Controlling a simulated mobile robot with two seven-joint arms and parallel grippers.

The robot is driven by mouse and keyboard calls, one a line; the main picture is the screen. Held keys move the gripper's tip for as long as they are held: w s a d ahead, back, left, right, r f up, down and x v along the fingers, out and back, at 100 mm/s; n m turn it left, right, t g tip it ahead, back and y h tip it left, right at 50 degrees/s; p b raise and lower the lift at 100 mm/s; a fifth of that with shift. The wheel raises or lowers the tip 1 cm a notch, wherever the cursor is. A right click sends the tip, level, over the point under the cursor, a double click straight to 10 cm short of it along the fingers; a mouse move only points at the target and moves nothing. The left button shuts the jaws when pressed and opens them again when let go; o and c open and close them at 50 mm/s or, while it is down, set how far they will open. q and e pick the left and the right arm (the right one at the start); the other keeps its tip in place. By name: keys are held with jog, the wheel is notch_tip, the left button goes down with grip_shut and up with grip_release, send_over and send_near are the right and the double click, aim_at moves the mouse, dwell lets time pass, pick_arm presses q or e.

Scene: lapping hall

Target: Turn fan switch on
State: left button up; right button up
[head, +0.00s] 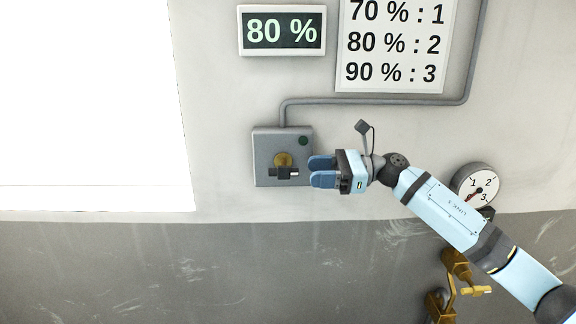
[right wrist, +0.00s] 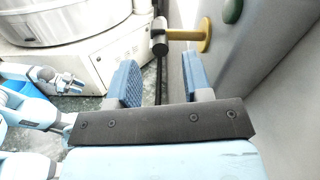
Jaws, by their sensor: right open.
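The fan switch (head: 262,145) is a grey wall box with a dark green button or lamp (head: 303,140) and a brass shaft carrying a black crossbar handle (head: 290,173). My right gripper (head: 321,171) is open and empty, just right of the handle in the head view. In the right wrist view, the handle (right wrist: 159,38) and brass shaft (right wrist: 190,34) lie beyond the two blue fingertips (right wrist: 160,78), with a gap between. I see no contact. My left gripper does not show in the head view.
A display (head: 282,31) reads 80 %. A sign (head: 395,45) lists 70 % : 1, 80 % : 2, 90 % : 3. A round dial (head: 474,184) and brass valve fittings (head: 456,265) sit near my right arm. A conduit (head: 380,101) runs above the switch.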

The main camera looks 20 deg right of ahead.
aim_at(293, 171)
jog(key=p+x, duration=0.1)
jog(key=x, duration=0.4)
jog(key=shift+w+a+r, duration=0.1)
jog(key=shift+a+r, duration=0.05)
jog(key=shift+a, duration=0.2)
jog(key=shift+w+a+p, duration=0.15)
jog(key=shift+a+p, duration=0.15)
jog(key=shift+a, duration=0.1)
